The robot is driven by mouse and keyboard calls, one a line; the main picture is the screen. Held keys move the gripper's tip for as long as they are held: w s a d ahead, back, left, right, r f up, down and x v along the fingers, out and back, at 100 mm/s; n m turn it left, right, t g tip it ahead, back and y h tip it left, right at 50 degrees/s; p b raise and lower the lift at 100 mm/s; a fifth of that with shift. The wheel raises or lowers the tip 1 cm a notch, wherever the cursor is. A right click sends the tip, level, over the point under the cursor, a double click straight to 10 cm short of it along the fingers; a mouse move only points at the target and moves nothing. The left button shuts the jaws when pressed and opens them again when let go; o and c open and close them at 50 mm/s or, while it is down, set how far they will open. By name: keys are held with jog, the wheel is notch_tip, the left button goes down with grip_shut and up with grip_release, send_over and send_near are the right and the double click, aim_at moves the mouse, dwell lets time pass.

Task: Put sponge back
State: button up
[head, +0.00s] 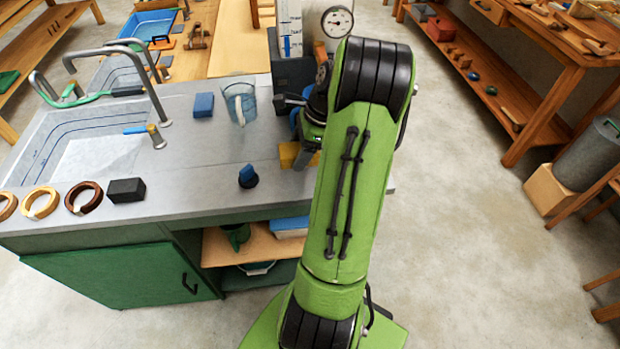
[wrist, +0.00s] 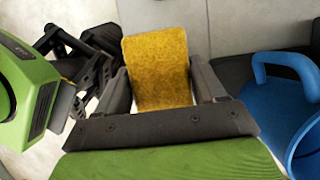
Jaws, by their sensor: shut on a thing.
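A yellow sponge (head: 289,154) shows at the right end of the grey counter, partly hidden by my arm. In the wrist view the sponge (wrist: 158,62) sits between the two dark fingers of my gripper (wrist: 163,88), which is shut on it. In the head view most of my gripper (head: 308,148) is hidden behind the green arm. I cannot tell whether the sponge touches the counter. A blue sponge-like block (head: 204,105) and a dark block (head: 126,190) lie apart on the counter.
A blue handled vessel (wrist: 296,120) stands close to the right of my gripper in the wrist view. On the counter are a clear jug (head: 240,102), a blue-and-black knob-like piece (head: 248,176), several rings (head: 84,198) and a sink (head: 85,150). A dial gauge (head: 337,22) stands behind.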

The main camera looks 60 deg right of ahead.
aim_at(296, 180)
notch_tip(296, 180, down, 8)
jog(key=shift+f+b, duration=0.1)
jog(key=shift+b, duration=1)
